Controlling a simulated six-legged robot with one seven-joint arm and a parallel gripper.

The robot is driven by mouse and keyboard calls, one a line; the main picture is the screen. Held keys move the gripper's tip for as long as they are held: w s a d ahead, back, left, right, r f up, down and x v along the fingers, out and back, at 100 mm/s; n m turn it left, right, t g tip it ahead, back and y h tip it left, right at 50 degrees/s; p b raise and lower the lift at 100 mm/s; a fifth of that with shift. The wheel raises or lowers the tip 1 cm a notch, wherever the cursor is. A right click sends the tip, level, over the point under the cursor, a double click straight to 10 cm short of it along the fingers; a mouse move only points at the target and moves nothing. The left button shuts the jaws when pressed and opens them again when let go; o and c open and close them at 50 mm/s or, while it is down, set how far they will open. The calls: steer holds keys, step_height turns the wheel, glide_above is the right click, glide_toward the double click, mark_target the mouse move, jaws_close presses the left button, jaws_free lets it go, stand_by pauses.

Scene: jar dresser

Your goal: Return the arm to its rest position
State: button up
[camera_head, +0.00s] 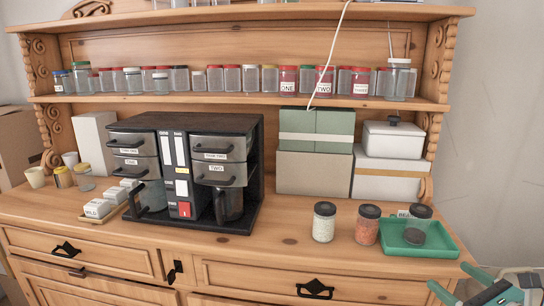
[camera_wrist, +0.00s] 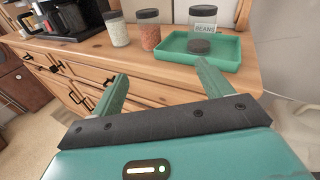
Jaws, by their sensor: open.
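My gripper (camera_head: 464,282) is at the lower right in the head view, off the right front corner of the dresser. In the wrist view my gripper (camera_wrist: 162,84) shows two green fingers spread apart with nothing between them. The wooden dresser (camera_head: 200,260) lies beyond the fingers. On its right end is a green tray (camera_head: 440,249), which also shows in the wrist view (camera_wrist: 225,57). A clear jar labelled BEANS (camera_wrist: 203,20) with a dark lid stands in the tray.
A white-filled jar (camera_head: 324,224) and an orange-filled jar (camera_head: 367,227) stand left of the tray. Several jars line the shelf (camera_head: 270,97). A pale wall (camera_head: 500,130) is at the right.

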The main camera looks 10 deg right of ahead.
steer(key=w+a+f+n+g+y, duration=0.2)
steer(key=a+n+g+y, duration=0.25)
steer(key=a+n, duration=0.65)
steer(key=s+a+n+g+h, duration=0.3)
steer(key=s+a+n, duration=0.1)
steer(key=a+n, duration=0.4)
steer(key=s+a+n+g+h, duration=0.3)
steer(key=a+n, duration=0.6)
steer(key=n, duration=0.4)
steer(key=shift+s+a+g+h, duration=0.3)
steer(key=shift+s+g+h, duration=0.05)
steer(key=shift+s+h, duration=0.1)
